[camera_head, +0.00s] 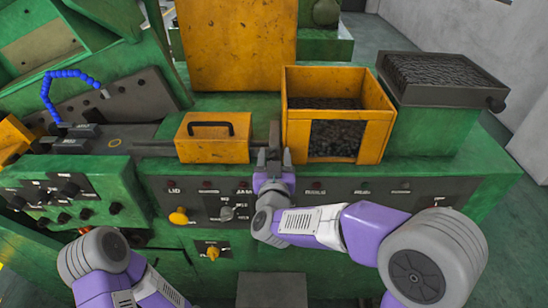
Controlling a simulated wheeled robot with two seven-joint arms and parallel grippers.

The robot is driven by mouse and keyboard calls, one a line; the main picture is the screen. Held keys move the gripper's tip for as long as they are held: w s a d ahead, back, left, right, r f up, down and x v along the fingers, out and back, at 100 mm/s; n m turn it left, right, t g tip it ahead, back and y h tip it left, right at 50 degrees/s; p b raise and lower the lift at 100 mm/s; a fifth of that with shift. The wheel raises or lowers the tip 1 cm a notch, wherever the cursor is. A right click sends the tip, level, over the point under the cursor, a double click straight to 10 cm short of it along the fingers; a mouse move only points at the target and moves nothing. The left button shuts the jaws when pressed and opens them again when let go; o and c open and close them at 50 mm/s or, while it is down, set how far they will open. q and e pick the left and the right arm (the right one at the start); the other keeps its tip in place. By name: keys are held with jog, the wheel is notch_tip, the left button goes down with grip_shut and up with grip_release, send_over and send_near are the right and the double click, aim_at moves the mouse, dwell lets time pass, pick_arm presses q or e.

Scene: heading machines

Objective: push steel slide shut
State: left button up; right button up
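A narrow grey steel piece (274,134), which looks like the slide, stands upright between the yellow box with a black handle (213,137) and the yellow bin (379,119). My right gripper (274,155) is just in front of it, fingers pointing away from me. Its two fingers look apart, with a dark gap between them and nothing clearly held. I cannot tell whether they touch the steel. The slide's lower part is hidden behind the gripper. My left arm comes in at the bottom left; its gripper is not in view.
The yellow bin holds dark small parts. A grey tray of dark parts (442,74) stands to its right. A control panel with yellow knobs (179,217) runs along the green machine's front (460,205). A blue hose (62,84) arches at the left.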

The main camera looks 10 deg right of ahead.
jog(key=s+a, duration=0.1)
jog(key=s, duration=0.6)
jog(key=shift+s, duration=0.3)
jog(key=shift+a, duration=0.1)
